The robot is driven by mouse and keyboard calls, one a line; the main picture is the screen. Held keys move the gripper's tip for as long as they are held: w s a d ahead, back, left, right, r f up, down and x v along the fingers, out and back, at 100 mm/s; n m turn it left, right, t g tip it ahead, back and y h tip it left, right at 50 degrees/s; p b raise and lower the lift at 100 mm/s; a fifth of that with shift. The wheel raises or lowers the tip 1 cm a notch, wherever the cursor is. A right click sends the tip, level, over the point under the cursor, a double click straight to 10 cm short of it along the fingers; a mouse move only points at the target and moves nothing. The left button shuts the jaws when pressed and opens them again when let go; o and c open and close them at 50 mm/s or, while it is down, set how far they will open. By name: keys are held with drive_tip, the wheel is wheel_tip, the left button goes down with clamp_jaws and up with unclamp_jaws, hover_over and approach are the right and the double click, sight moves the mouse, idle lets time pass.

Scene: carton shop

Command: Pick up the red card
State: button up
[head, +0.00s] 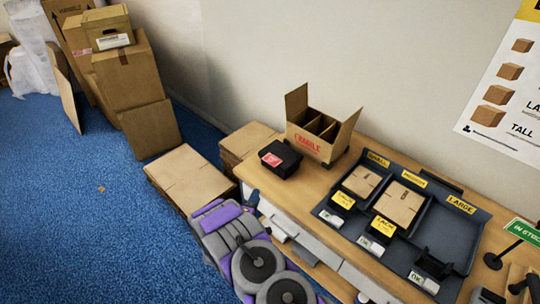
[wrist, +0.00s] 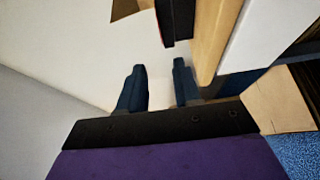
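A small red card (head: 272,159) with pale marks lies on or against a black box (head: 284,168) on the wooden counter, left of the open FRAGILE carton. In the wrist view, a black object (wrist: 178,22) with a red strip (wrist: 164,28) shows at the top, beyond the fingers; it looks like the same box and card. My gripper (wrist: 159,82) has its two dark fingers apart, with only pale wall showing between them.
The FRAGILE carton (head: 316,139) stands just behind the black box. A dark sorting tray (head: 452,232) with SMALL and LARGE labels holds cartons to the right. Flat cardboard (head: 190,178) lies left of the counter. Blue carpet (head: 70,210) is open at left.

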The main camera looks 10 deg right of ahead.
drive_tip(key=b, duration=0.3)
approach(271, 160)
drive_tip(key=shift+w+f, duration=0.2)
drive_tip(key=shift+w+d+f, duration=0.1)
drive_tip(key=shift+w+d, duration=0.15)
drive_tip(key=shift+w, duration=0.3)
drive_tip(key=shift+b+x, duration=0.65)
drive_tip(key=shift+x, duration=1.3)
drive_tip(key=shift+c, duration=0.5)
drive_tip(key=shift+s, duration=0.1)
clamp_jaws()
